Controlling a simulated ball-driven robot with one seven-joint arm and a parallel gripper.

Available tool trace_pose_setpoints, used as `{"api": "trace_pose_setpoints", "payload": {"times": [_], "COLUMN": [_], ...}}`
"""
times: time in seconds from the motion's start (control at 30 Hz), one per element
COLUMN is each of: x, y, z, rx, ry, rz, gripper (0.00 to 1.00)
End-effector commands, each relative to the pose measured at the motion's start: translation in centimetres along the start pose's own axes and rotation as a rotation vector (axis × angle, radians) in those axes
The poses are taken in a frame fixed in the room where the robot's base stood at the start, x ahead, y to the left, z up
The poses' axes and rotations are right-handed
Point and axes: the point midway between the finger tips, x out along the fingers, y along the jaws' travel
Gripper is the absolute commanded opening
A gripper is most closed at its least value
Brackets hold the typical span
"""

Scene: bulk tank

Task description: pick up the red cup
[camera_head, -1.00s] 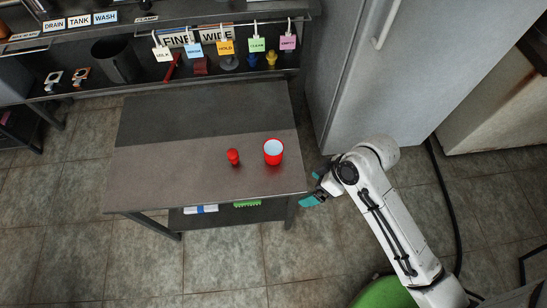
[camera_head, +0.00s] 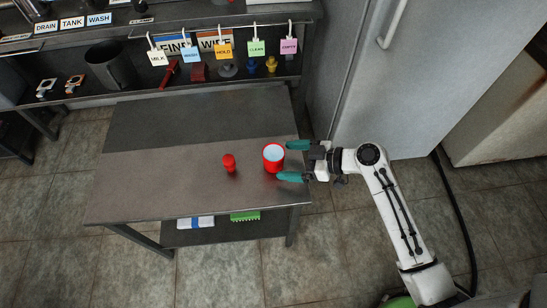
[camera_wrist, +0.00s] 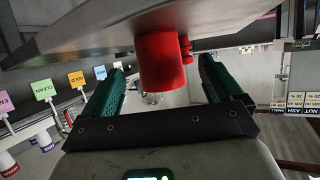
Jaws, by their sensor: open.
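The red cup (camera_head: 273,160) stands upright on the table near its right edge, with a pale inside. My gripper (camera_head: 291,161) is open at the right of the cup, its two teal fingers apart, one toward the back and one toward the front. The fingertips reach close to the cup's near side; I cannot tell whether they touch it. In the wrist view the red cup (camera_wrist: 164,62) lies ahead, between the lines of the two open fingers. The gripper also shows there (camera_wrist: 158,82), with nothing held.
A small red object (camera_head: 229,162) stands on the table (camera_head: 160,190) left of the cup. A shelf with hanging tags (camera_head: 225,50) and a dark pot (camera_head: 110,65) is behind. A tall grey cabinet (camera_head: 360,90) stands behind right. The table's left half is clear.

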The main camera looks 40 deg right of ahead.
Motion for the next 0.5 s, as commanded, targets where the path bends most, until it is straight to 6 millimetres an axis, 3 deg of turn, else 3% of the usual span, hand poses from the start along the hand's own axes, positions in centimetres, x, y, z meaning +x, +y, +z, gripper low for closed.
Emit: {"api": "trace_pose_setpoints", "payload": {"times": [0.33,0.5], "x": [4.3,5.5], "y": [0.1,0.1], "z": [0.1,0.1], "rx": [0.0,0.0], "ry": [0.0,-0.001], "rz": [-0.003,-0.001], "gripper": [0.93,0.93]}}
